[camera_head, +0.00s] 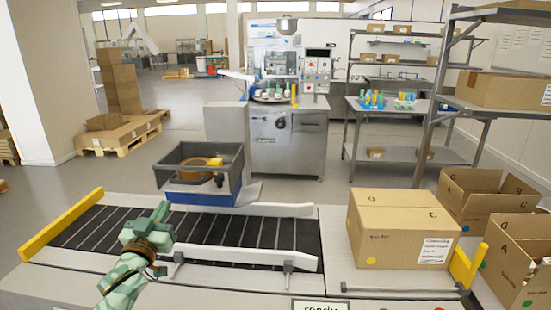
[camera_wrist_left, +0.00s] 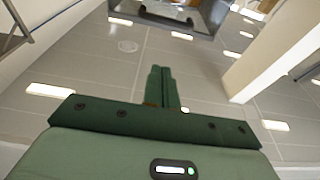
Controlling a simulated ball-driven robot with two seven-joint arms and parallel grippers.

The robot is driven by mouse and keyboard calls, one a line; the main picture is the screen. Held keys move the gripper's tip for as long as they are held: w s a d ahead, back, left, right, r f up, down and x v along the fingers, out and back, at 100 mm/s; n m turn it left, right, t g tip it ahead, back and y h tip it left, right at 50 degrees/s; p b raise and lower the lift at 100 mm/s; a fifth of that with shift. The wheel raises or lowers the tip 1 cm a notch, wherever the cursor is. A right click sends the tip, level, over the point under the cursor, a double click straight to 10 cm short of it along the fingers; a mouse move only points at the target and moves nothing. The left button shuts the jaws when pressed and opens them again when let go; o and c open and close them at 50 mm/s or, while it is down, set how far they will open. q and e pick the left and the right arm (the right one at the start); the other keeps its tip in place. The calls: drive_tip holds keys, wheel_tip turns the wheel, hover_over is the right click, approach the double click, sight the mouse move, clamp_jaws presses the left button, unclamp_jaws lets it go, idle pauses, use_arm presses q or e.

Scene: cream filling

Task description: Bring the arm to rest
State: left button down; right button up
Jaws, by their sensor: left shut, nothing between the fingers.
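My left arm comes in at the lower left of the head view. Its green left gripper (camera_head: 161,211) is above the near left part of the dark conveyor (camera_head: 85,228). In the left wrist view the two fingers (camera_wrist_left: 160,88) lie together, shut with nothing between them. The gripper is apart from the grey crate (camera_head: 171,180), which stands at the conveyor's far side and shows partly at the top of the wrist view (camera_wrist_left: 165,20). My right gripper is not in view.
A closed carton (camera_head: 392,235) stands on the right of the bench, with open cartons (camera_head: 485,200) beyond it. White rails (camera_head: 245,256) and a yellow bar (camera_head: 60,226) edge the conveyor. A steel filling machine (camera_head: 285,135) stands behind. The conveyor's middle is bare.

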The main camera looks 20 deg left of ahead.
use_arm(q)
drive_tip(key=s+d+f+m+g+h, duration=0.1)
drive_tip(key=s+d+f+m+g, duration=0.5)
drive_tip(key=d+f, duration=0.5)
drive_tip(key=s+d+f+m+g, duration=0.2)
drive_tip(key=s+d+f+g, duration=0.15)
drive_tip(key=s, duration=0.55)
drive_tip(key=s+d+f+m+g, duration=0.2)
drive_tip(key=s+d+f+g, duration=0.15)
drive_tip(key=s, duration=0.45)
drive_tip(key=s+d+f+g+h, duration=0.1)
drive_tip(key=s+d+f, duration=0.1)
drive_tip(key=f, duration=0.8)
drive_tip(key=s+d+f+g+h, duration=0.1)
drive_tip(key=s+d+f, duration=0.15)
drive_tip(key=f, duration=0.65)
drive_tip(key=s+d+f+g+h, duration=0.1)
drive_tip(key=s+f+h, duration=0.15)
drive_tip(key=f, duration=0.75)
drive_tip(key=s+f+n+g, duration=0.1)
drive_tip(key=s+f, duration=0.5)
drive_tip(key=s, duration=0.3)
drive_tip(key=s+f+n+g, duration=0.1)
drive_tip(key=s+f+g, duration=0.1)
drive_tip(key=s+f, duration=0.4)
drive_tip(key=s, duration=0.3)
drive_tip(key=shift+s+f+n, duration=0.35)
drive_tip(key=shift+n, duration=0.05)
drive_tip(key=shift+h, duration=0.25)
